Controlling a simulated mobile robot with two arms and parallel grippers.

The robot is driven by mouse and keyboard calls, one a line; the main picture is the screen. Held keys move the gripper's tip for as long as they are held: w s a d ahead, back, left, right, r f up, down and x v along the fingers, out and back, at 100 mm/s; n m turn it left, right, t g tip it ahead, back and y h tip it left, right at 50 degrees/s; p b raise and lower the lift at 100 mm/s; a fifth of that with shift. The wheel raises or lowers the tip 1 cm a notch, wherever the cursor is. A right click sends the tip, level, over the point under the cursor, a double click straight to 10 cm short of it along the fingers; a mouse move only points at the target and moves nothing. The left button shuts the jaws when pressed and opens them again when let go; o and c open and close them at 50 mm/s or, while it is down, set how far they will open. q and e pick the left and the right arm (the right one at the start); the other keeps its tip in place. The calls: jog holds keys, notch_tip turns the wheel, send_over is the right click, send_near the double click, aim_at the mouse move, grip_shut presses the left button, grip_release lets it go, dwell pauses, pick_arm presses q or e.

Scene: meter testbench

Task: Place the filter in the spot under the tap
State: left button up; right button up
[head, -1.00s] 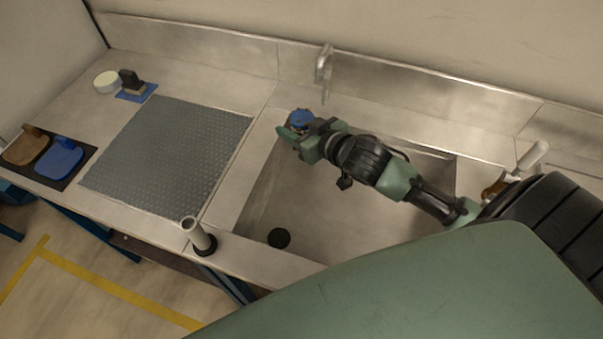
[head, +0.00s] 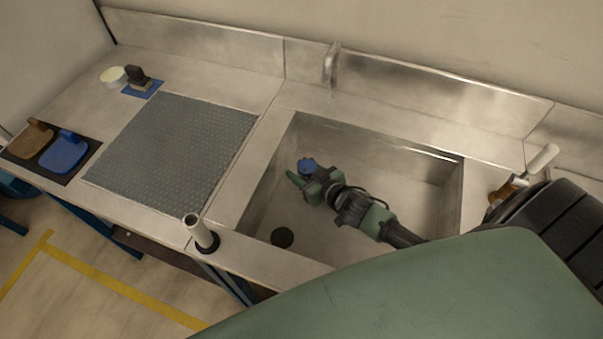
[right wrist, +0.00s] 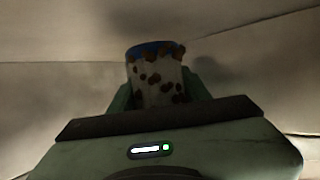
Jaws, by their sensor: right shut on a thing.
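The filter (right wrist: 155,78) is a whitish cylinder with brown spots and a blue top, upright between the fingers in the right wrist view. In the head view only its blue top (head: 308,165) shows well. My right gripper (head: 302,176) is shut on it and holds it inside the sink, above the floor or near it; I cannot tell if it touches. The tap (head: 332,66) is on the back wall, behind and above the filter. The spot under the tap is not clearly marked. My left gripper is not in view.
The sink (head: 400,147) has steep walls and a dark drain (head: 282,237). A ribbed grey mat (head: 180,150) lies left of it. A pale upright post (head: 198,230) stands at the front edge. A white-handled lever (head: 540,160) is at right.

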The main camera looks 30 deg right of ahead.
jog(key=shift+f, duration=0.65)
jog(key=shift+f, duration=0.2)
jog(key=o, duration=1.5)
jog(key=shift+r, duration=0.3)
jog(key=v, duration=1.2)
jog(key=shift+f, duration=0.15)
